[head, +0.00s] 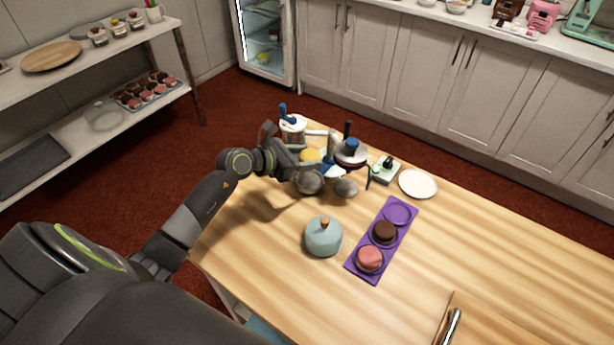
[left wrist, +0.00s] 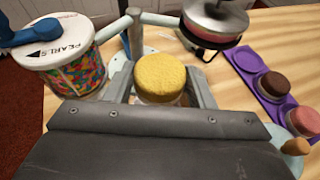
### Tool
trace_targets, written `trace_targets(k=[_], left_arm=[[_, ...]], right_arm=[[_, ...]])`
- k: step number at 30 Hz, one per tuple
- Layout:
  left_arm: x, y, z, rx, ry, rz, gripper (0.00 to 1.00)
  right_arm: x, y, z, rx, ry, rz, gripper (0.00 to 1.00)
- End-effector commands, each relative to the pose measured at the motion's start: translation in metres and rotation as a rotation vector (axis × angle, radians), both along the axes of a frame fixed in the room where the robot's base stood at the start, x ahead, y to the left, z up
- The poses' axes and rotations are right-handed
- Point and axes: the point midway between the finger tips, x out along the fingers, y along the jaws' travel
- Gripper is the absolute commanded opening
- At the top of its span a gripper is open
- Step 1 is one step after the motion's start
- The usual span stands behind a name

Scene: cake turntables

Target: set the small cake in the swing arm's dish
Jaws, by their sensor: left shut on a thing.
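The small yellow cake (left wrist: 160,78) sits between the two fingers of my left gripper (left wrist: 160,88) in the left wrist view. The gripper is shut on it. In the head view the cake (head: 311,155) shows at the end of my left arm, at the table's far side. A grey post (left wrist: 135,38) with two horizontal arms stands just beyond the cake. One arm reaches left toward the pearls jar, the other right toward a round metal-topped piece (left wrist: 216,22) with a pink layer. A pale blue surface (left wrist: 119,63) shows beside the cake; its full shape is hidden. My right gripper is not in view.
The pearls jar (left wrist: 62,55) stands close left of the gripper. A purple tray (head: 398,210) holds a brown cake (head: 384,232) and a pink cake (head: 369,259). A teal lidded pot (head: 323,238) stands nearer. A white plate (head: 418,184) lies right. The table's right part is mostly clear.

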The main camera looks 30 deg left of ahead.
Motion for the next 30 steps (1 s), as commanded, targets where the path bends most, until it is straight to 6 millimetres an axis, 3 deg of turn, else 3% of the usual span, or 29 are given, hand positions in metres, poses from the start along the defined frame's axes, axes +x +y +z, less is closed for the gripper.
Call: trace_targets(k=[3,15,27,28,30], left_arm=[[-0.001,0.0,-0.022,-0.003,0.003,0.001,0.28],[-0.001,0.0,-0.067,-0.002,0.0,-0.001,0.28],[-0.001,0.0,-0.073,0.0,-0.001,-0.001,0.28],[-0.001,0.0,-0.072,0.001,-0.002,-0.002,0.53],[-0.001,0.0,-0.071,0.001,-0.002,-0.002,0.62]], right_arm=[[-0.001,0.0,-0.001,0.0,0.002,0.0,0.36],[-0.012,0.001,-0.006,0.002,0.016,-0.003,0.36],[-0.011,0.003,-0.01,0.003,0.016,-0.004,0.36],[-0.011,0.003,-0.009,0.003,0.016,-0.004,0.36],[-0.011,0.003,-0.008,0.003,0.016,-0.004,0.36]])
